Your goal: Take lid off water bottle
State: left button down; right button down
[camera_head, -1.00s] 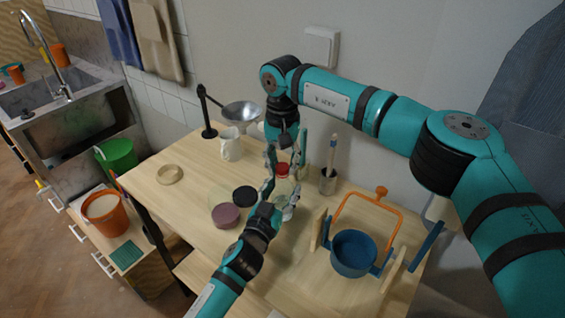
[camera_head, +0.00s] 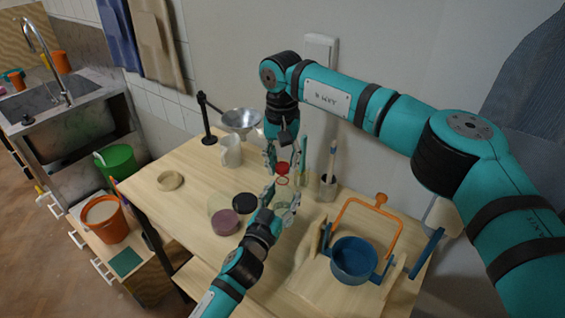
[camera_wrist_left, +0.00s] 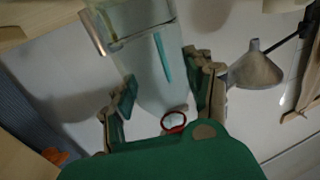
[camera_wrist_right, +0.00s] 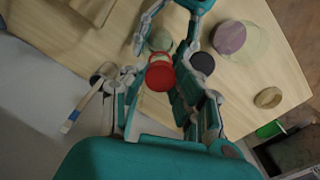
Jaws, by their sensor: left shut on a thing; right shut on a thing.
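The water bottle (camera_head: 284,197) is clear and stands out poorly against the table in the head view. It fills the upper middle of the left wrist view (camera_wrist_left: 150,70), upside down there. A thin red ring (camera_head: 283,181) shows at its top end, also in the left wrist view (camera_wrist_left: 173,123). My left gripper (camera_head: 277,198) is shut on the bottle from the side. My right gripper (camera_head: 278,160) points down and is shut on the red lid (camera_head: 282,168), just above the ring. The lid also shows in the right wrist view (camera_wrist_right: 160,75). A small gap seems to separate lid and ring.
On the table are a white mug (camera_head: 230,152), a funnel (camera_head: 240,120) on a stand, a tool cup (camera_head: 327,187), a dark disc (camera_head: 243,202), a mauve disc (camera_head: 226,222) and a wooden ring (camera_head: 170,181). A blue pot (camera_head: 353,262) stands right. The table's left part is mostly clear.

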aim_at(282, 165)
jog(key=shift+r, duration=2)
pick_arm(q)
jog(key=shift+c, duration=2)
grip_release()
